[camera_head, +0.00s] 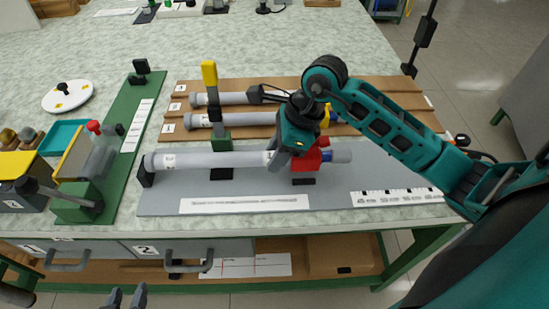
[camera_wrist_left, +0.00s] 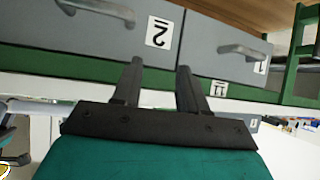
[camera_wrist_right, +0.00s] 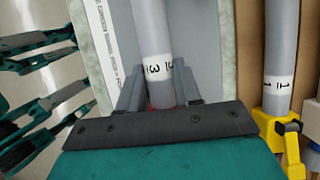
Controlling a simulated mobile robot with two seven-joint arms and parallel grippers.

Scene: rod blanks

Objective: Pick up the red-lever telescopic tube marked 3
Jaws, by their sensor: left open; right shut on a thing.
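The tube marked 3 (camera_head: 215,160) is a long grey tube lying level above the grey board at the front of the bench. Its red lever (camera_head: 318,156) is right of my right gripper, partly hidden by it. In the right wrist view the tube (camera_wrist_right: 152,30) has a white band reading 3 and passes between the fingers. My right gripper (camera_head: 285,156) is shut on the tube beside the band. I cannot tell whether the tube touches its supports. My left gripper (camera_head: 125,297) is open and empty, low in front of the drawers; it also shows in the left wrist view (camera_wrist_left: 157,70).
Two more grey tubes (camera_head: 235,120) lie on the brown rack (camera_head: 390,87) behind. One, marked 1, has a yellow lever (camera_wrist_right: 285,135). A green-based fixture with a yellow-topped post (camera_head: 210,75) stands by the tubes. A red-knobbed fixture (camera_head: 75,205) is at left. Drawers (camera_wrist_left: 60,45) face my left gripper.

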